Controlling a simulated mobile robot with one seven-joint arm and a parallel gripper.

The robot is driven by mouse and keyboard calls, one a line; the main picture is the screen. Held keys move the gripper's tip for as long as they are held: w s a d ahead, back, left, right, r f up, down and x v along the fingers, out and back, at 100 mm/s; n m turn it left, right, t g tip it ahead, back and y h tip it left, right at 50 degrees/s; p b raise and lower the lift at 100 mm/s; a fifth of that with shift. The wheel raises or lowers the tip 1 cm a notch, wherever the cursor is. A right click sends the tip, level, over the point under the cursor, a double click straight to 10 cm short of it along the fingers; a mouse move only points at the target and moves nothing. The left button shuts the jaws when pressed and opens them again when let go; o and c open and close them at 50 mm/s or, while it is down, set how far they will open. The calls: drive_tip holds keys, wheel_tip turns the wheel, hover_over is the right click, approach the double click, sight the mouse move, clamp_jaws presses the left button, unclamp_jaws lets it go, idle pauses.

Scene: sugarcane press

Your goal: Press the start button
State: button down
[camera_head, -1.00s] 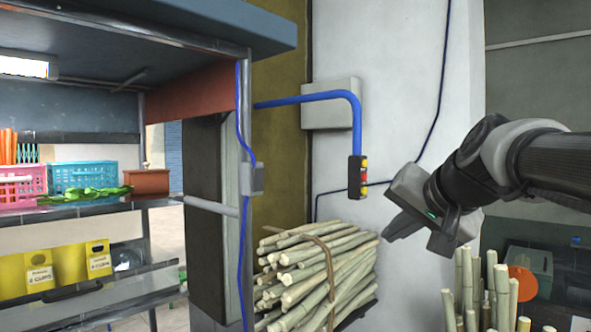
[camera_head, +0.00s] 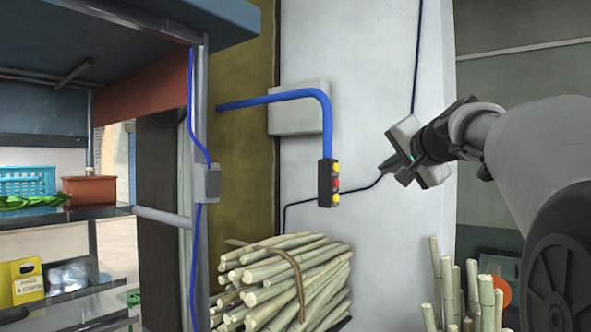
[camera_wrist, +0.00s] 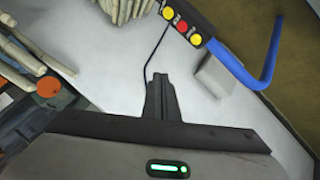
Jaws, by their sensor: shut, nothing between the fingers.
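A dark control box (camera_head: 328,183) hangs at the end of a blue pipe and carries a yellow, a red and another yellow button. The buttons also show at the top of the wrist view (camera_wrist: 181,25). I see no label telling which is the start button. My gripper (camera_head: 383,171) is right of the box at about its height, shut and empty, pointing toward it with a gap between. In the wrist view its closed fingers (camera_wrist: 160,90) lie below the box in the picture, touching nothing.
A tied bundle of cane (camera_head: 280,280) lies below the box. More cane stalks (camera_head: 465,290) stand upright at the lower right. A grey wall box (camera_head: 297,110) sits behind the blue pipe (camera_head: 280,97). A stall frame (camera_head: 200,120) stands at left. The space between gripper and buttons looks clear.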

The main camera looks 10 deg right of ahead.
sight(336, 168)
drive_tip(key=w+a+p, duration=0.4)
drive_tip(key=w+a, duration=0.2)
drive_tip(key=shift+w+a+p, duration=0.15)
drive_tip(key=shift+p, duration=0.15)
drive_tip(key=shift+w+a, duration=0.1)
idle(2.1)
drive_tip(key=shift+w+a, duration=0.15)
drive_tip(key=shift+w, duration=0.05)
drive_tip(key=shift+w+a+p, duration=0.3)
drive_tip(key=shift+a+p, duration=0.05)
drive_tip(key=shift+p, duration=0.05)
idle(0.9)
drive_tip(key=shift+f, duration=0.1)
drive_tip(key=shift+s+d+b, duration=0.55)
drive_tip(key=shift+s+b, duration=0.05)
